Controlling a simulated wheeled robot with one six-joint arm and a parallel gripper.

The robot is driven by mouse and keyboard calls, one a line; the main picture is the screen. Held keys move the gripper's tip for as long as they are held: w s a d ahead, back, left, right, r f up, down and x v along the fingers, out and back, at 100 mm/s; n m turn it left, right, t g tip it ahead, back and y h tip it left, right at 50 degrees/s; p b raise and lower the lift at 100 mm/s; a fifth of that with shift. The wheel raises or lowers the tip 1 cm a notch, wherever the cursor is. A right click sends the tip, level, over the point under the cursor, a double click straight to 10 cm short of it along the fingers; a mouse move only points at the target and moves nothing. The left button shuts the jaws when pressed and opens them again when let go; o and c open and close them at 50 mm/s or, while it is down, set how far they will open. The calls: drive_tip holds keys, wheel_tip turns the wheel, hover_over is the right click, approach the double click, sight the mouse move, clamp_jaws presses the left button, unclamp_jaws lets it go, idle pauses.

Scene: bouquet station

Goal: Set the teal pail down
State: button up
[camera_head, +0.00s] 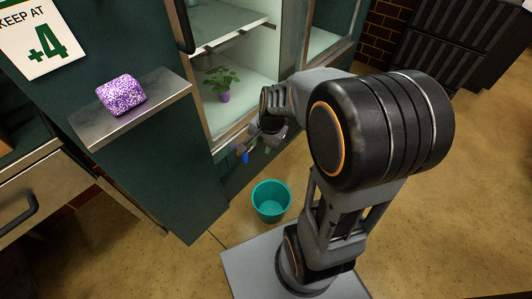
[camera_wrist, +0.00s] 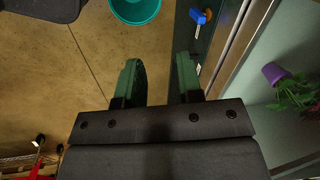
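The teal pail (camera_head: 271,203) stands upright on the floor between the cabinet's lower front and my base, and it looks empty. In the wrist view part of the pail (camera_wrist: 135,12) shows at the top edge, cut off by the frame. My gripper (camera_wrist: 158,60) has its two green fingers apart, with only floor visible between them. It is near the cabinet's lower front, apart from the pail. In the head view my arm partly hides the gripper, and its fingers are hard to make out.
A glass-fronted cabinet holds a plant in a purple pot (camera_head: 224,97); the pot also shows in the wrist view (camera_wrist: 272,73). A blue tag or key (camera_wrist: 198,16) is at the cabinet edge. A purple speckled block (camera_head: 121,94) sits on a metal shelf (camera_head: 165,92).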

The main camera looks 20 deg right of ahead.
drive_tip(key=s+a+r+n+t+h, duration=0.1)
drive_tip(key=s+a+r+n, duration=0.2)
drive_tip(key=s+r+n, duration=0.3)
drive_tip(key=s+n, duration=0.2)
drive_tip(key=n, duration=0.2)
drive_tip(key=shift+s+r+n, duration=0.3)
drive_tip(key=shift+r+n, duration=0.05)
drive_tip(key=shift+n, duration=0.05)
drive_tip(key=shift+a, duration=0.1)
wheel_tip(320, 180, up, 30)
drive_tip(key=p, duration=2.8)
drive_tip(key=shift+a+t, duration=0.15)
drive_tip(key=shift+t, duration=0.25)
drive_tip(key=shift+s, duration=0.1)
drive_tip(key=shift+o, duration=0.2)
drive_tip(key=shift+r, duration=0.1)
